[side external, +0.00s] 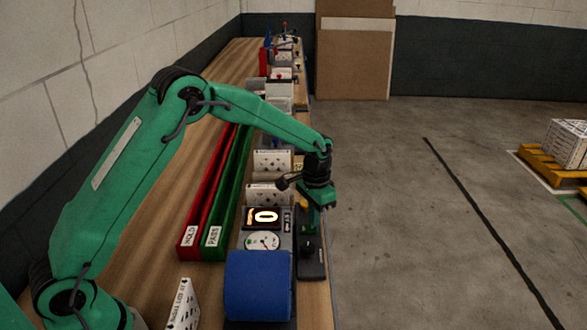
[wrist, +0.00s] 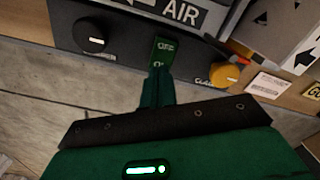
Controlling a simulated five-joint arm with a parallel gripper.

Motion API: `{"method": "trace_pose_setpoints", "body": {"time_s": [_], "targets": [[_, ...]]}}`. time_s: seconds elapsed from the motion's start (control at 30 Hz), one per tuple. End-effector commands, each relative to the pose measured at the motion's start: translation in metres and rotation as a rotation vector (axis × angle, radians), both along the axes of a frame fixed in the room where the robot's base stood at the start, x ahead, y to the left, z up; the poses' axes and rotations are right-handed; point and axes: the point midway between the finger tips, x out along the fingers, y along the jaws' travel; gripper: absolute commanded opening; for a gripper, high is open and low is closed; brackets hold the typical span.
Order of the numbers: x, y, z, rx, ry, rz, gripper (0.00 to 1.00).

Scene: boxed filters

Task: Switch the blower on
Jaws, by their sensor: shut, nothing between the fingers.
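In the wrist view a green rocker switch (wrist: 164,50) sits on a dark control strip (wrist: 125,38). Its upper end reads OFF; the lettering at its lower end is partly covered by my fingers. My gripper (wrist: 158,76) is shut and empty, its tips at the lower end of the switch. I cannot tell whether they touch it. In the side view my gripper (side external: 318,206) points down over the narrow dark panel (side external: 312,265) at the bench's right edge.
A black knob (wrist: 90,36) lies left of the switch, a yellow clamp knob (wrist: 227,75) right of it. An AIR sign (wrist: 180,13) is above. In the side view stand a lit display (side external: 263,217), a dial (side external: 263,240), a blue cylinder (side external: 257,285) and several white boxes (side external: 272,160).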

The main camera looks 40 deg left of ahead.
Motion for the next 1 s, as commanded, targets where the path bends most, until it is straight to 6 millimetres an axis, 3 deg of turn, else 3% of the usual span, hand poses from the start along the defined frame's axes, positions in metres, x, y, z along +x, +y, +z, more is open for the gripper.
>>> {"method": "trace_pose_setpoints", "body": {"time_s": [1.0], "targets": [[0.000,0.000,-0.011,0.000,0.001,0.000,0.00]]}}
